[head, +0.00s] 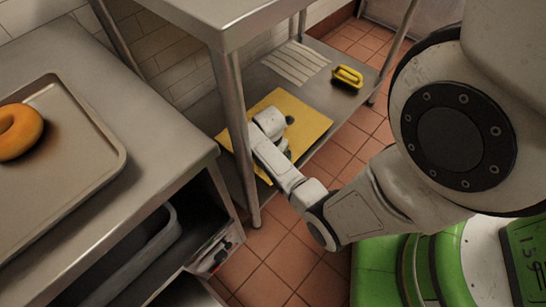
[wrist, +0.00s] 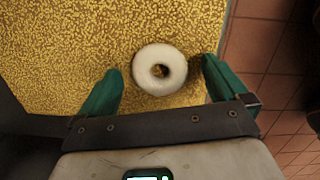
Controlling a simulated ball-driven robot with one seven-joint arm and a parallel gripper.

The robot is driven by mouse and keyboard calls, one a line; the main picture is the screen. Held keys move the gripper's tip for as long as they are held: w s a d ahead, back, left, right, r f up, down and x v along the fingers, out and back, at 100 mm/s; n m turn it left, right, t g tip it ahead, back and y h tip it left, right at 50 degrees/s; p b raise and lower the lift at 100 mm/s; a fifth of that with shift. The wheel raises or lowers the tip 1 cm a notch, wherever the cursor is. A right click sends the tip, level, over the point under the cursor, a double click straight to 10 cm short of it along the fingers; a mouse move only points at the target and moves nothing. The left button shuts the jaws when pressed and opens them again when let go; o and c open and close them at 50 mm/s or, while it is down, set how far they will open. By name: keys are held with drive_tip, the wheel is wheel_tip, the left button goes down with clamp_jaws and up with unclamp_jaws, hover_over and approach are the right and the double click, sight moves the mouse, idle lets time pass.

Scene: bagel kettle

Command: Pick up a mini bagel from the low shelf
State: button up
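A pale, white ring-shaped mini bagel (wrist: 143,76) lies flat on a yellow speckled surface in the wrist view. My gripper (wrist: 161,66) is open, with one green finger on each side of the bagel. In the head view my gripper (head: 291,137) is low over a yellow mat (head: 310,116) on the low shelf (head: 255,82). The bagel cannot be made out there; my arm seems to hide it.
A steel table (head: 285,8) and its leg (head: 238,130) stand beside my forearm. A yellow-handled object (head: 347,76) and white strips (head: 296,62) lie farther back on the shelf. A large orange ring (head: 18,132) sits on a tray (head: 85,165) at left. Tiled floor is open at right.

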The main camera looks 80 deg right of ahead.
drive_tip(key=c, duration=1.1)
drive_tip(key=shift+o, duration=0.2)
